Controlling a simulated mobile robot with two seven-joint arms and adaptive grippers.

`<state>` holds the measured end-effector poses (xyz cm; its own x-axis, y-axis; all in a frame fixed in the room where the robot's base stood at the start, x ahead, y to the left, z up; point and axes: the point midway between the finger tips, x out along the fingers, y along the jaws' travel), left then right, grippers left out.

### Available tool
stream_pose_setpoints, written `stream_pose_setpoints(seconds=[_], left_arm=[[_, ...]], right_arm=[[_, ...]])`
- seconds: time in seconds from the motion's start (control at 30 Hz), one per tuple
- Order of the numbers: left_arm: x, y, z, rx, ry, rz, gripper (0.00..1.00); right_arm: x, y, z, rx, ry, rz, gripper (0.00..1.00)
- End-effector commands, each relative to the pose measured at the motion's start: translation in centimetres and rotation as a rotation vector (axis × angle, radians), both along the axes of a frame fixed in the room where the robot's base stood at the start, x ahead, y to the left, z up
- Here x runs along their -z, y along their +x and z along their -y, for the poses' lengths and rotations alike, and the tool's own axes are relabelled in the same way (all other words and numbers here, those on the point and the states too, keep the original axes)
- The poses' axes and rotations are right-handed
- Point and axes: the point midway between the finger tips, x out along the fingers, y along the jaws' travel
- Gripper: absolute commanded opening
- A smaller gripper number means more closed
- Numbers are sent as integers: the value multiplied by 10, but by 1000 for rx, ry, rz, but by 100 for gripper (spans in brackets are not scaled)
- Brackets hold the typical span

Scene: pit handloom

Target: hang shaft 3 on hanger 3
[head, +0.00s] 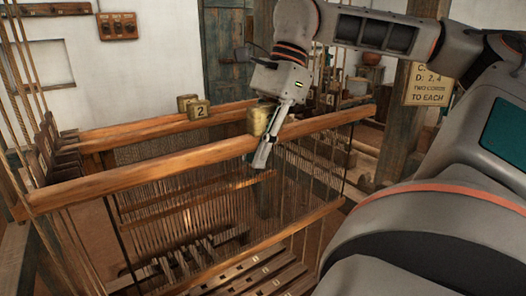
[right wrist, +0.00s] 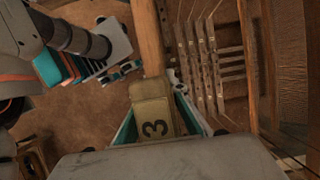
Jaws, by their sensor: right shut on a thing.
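Shaft 3 is a long wooden bar (head: 130,178) crossing the head view, with heddle cords hanging below it. Its block (right wrist: 153,115), marked 3, sits between the teal fingers of my right gripper (right wrist: 158,128) in the right wrist view. In the head view my right gripper (head: 266,140) is shut on this block, partly hiding it and the bar's middle. What looks like my left gripper (right wrist: 122,71) shows at the upper left of the right wrist view; its jaws are unclear. I cannot pick out hanger 3.
A second bar (head: 150,128) lies behind, with a block marked 2 (head: 200,109) on it. A row of dark brackets (head: 55,150) and several ropes stand at the left. Numbered treadles (head: 250,268) lie below. A post and sign (head: 428,84) stand at the right.

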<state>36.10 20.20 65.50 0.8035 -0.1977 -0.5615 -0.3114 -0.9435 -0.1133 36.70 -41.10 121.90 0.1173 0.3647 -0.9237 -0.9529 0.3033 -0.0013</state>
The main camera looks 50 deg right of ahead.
Motion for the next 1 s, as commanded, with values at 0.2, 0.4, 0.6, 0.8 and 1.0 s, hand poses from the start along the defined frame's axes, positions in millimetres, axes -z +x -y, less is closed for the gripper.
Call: stream_pose_setpoints(seconds=[0.2,0.4,0.6,0.8,1.0], left_arm=[[-5,1,0,0,1,2,40],[-7,1,0,0,0,3,40],[-10,1,0,0,0,4,40],[-11,1,0,0,0,4,40],[-13,1,0,0,0,4,40]], right_arm=[[0,13,4,0,0,-1,0],[0,25,8,1,0,0,0],[0,37,12,1,0,-1,0],[0,49,16,1,0,1,0],[0,61,19,1,0,1,0]])
